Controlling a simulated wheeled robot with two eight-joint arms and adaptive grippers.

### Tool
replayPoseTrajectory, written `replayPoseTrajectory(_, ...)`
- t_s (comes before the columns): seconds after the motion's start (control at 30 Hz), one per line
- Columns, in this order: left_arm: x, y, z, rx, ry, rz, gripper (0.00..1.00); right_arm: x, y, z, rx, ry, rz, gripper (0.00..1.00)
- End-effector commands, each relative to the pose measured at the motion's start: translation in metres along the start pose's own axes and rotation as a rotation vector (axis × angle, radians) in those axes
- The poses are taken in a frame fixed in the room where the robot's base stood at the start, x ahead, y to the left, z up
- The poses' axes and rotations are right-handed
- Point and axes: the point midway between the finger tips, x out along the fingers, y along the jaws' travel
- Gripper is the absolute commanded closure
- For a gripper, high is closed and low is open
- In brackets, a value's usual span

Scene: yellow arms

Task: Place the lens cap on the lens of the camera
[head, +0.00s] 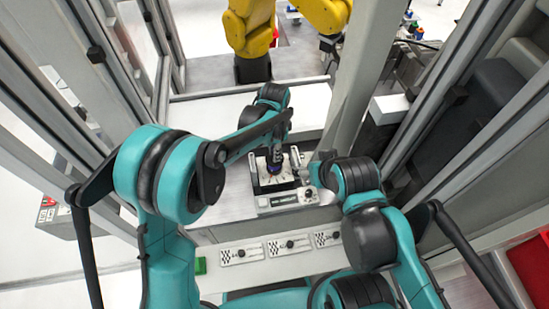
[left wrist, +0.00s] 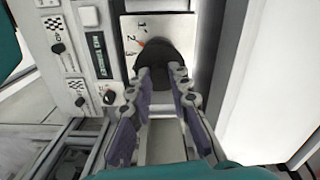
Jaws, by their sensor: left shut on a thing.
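My left gripper (head: 275,160) reaches down over a small panel unit (head: 262,203) in the head view. In the left wrist view its two fingers (left wrist: 160,76) are closed around a black rounded thing (left wrist: 160,55). This thing stands in front of a white plate (left wrist: 147,27) with numbers and an orange-red mark, like a dial. I cannot tell whether the black thing is the lens cap or a knob. No camera lens is clearly recognisable. My right arm comes in from the right beside the unit; its fingers are too small and covered to read.
A row of white panels with black knobs (head: 289,244) lies in front of the unit. A grey post (head: 357,75) rises close on the right. Yellow robot arms (head: 250,28) stand at the back. The white surface left of the unit (head: 195,110) looks clear.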

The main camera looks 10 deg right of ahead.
Motion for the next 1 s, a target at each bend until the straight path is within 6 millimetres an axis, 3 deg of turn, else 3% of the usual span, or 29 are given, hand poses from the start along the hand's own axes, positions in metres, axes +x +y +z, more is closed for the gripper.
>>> replayPoseTrajectory(0.3,0.038,0.0,0.0,0.0,0.0,0.0,1.0,0.005,0.0,0.004,0.0,0.0,0.0,0.29)
replayPoseTrajectory(0.67,0.042,0.0,0.0,0.0,0.0,0.0,1.0,0.008,0.0,0.006,0.0,0.0,0.0,0.29)
replayPoseTrajectory(0.7,0.042,0.0,0.0,0.0,0.0,0.0,0.76,0.008,0.0,0.006,0.0,0.0,0.0,0.29)
replayPoseTrajectory(0.77,0.041,0.0,0.0,0.0,0.0,0.0,0.61,0.007,0.0,0.005,0.0,0.0,0.0,0.29)
replayPoseTrajectory(1.0,0.041,0.0,0.0,0.0,0.0,0.0,0.61,0.007,0.0,0.005,0.0,0.0,0.0,0.29)
